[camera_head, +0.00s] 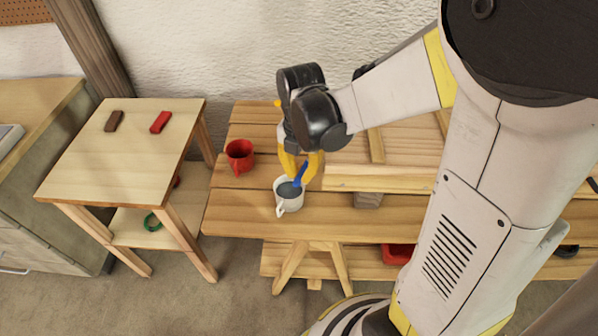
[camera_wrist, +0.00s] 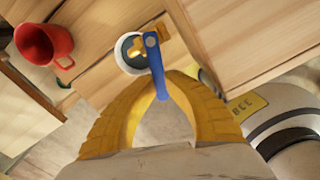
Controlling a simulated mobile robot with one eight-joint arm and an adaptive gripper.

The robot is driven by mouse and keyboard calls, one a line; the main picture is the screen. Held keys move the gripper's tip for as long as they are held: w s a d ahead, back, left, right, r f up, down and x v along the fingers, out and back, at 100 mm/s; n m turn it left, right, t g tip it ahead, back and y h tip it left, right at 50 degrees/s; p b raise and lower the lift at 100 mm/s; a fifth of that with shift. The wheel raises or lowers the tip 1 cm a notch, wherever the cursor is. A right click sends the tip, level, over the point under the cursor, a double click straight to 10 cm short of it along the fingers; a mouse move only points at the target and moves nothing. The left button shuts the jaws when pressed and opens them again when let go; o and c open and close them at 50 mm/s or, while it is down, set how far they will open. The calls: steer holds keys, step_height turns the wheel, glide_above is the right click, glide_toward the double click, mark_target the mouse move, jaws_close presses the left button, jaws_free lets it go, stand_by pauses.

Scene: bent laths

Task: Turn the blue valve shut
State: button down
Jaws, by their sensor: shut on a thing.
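The blue valve shows as a long blue lever (camera_wrist: 155,66) with brass-yellow parts near its far end; it also shows as a blue strip (camera_head: 299,174) in the head view. My gripper (camera_head: 300,167) points down with its yellow fingers shut on the blue lever. In the wrist view the fingers (camera_wrist: 160,84) close around the lever's near end. The lever's far end lies over the mouth of a white mug (camera_head: 290,205), which stands upright on the bench. I cannot tell whether the valve touches the mug. The fingers hide part of the lever.
A red mug (camera_head: 239,156) stands left of the white mug on the wooden bench (camera_head: 240,200). A raised wooden panel (camera_head: 400,176) lies to the right. A side table (camera_head: 120,150) on the left bears a brown block (camera_head: 114,121) and a red block (camera_head: 160,122).

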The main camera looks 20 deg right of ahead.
mark_target(300, 176)
stand_by(0.3)
steer(key=c, duration=1.4)
jaws_free()
steer(key=shift+r, duration=0.1)
step_height(300, 176, up, 12)
steer(key=shift+f, duration=0.1)
